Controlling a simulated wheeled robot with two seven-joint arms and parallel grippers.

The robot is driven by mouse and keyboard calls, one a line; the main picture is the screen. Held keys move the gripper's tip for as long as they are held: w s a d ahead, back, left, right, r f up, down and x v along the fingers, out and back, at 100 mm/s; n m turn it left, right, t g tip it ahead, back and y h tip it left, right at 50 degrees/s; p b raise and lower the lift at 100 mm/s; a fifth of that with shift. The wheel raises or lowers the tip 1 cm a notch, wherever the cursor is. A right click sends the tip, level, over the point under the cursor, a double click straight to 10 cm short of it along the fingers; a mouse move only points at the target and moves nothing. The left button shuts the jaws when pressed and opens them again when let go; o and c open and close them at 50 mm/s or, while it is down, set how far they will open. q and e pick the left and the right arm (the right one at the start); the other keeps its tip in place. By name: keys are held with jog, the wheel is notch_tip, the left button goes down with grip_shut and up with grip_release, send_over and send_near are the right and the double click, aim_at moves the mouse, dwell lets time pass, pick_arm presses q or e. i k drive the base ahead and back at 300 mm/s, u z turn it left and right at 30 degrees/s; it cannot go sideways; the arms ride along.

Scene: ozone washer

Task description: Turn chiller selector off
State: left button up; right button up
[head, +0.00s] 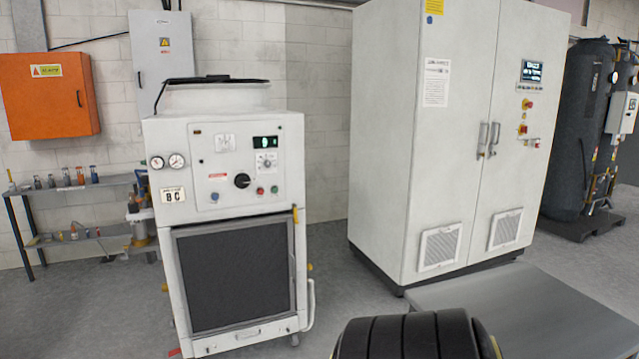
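The chiller (160,240) appears to be the white cabinet at the left centre of the head view, with a dark front grille (233,275). Its upper front panel carries a round black selector knob (242,181). The knob's marking is too small to read its position. A small lit green display (265,142) sits above it, with a small white dial (266,162) just below the display. Red and green buttons (267,190) are to the knob's right. Neither of my grippers is in view, and nothing touches the knob.
A tall white cabinet (395,150) with double doors stands to the right. A flat grey platform (530,310) lies in front of it. A low shelf (85,240) with small items is at the left, below an orange wall box (48,95). The floor between the cabinets is clear.

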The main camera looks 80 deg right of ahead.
aim_at(242, 182)
jog(key=z, duration=1.7)
